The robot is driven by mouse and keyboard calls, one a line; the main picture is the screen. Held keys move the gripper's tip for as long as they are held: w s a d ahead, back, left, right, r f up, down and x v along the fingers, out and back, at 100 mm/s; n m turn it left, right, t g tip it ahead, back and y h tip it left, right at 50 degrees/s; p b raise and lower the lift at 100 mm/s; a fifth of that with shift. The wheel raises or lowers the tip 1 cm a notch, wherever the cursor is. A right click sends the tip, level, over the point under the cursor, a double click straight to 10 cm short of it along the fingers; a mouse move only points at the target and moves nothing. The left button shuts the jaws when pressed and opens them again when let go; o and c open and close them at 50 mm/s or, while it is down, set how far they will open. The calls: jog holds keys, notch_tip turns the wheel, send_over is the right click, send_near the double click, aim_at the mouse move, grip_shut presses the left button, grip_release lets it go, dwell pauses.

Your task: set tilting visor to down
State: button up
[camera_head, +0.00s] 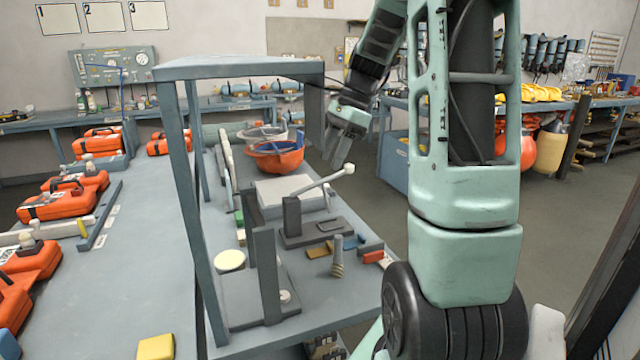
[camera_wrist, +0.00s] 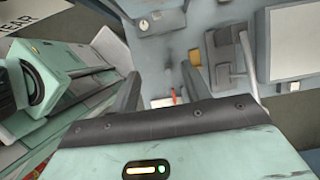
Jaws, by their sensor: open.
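My gripper (camera_head: 338,158) hangs over the right part of the bench stand, near the white-knobbed lever. In the wrist view its two fingers (camera_wrist: 162,82) stand apart with nothing held between them. A pale lever (camera_head: 322,183) rises to the right from a dark base and ends in a white knob. An upturned orange helmet (camera_head: 275,160) with blue straps lies behind a grey box with a pale flat top (camera_head: 285,188). I cannot tell for sure which part is the tilting visor, nor its angle.
Upright dark plates (camera_head: 267,275), a ribbed peg (camera_head: 338,262) and small coloured blocks stand at the front. Orange cases (camera_head: 60,200) line the left table. Open floor lies right of the bench.

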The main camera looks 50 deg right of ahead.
jog(key=x, duration=0.8)
grip_shut()
dwell(1.2)
grip_release()
jog(key=shift+d, duration=0.1)
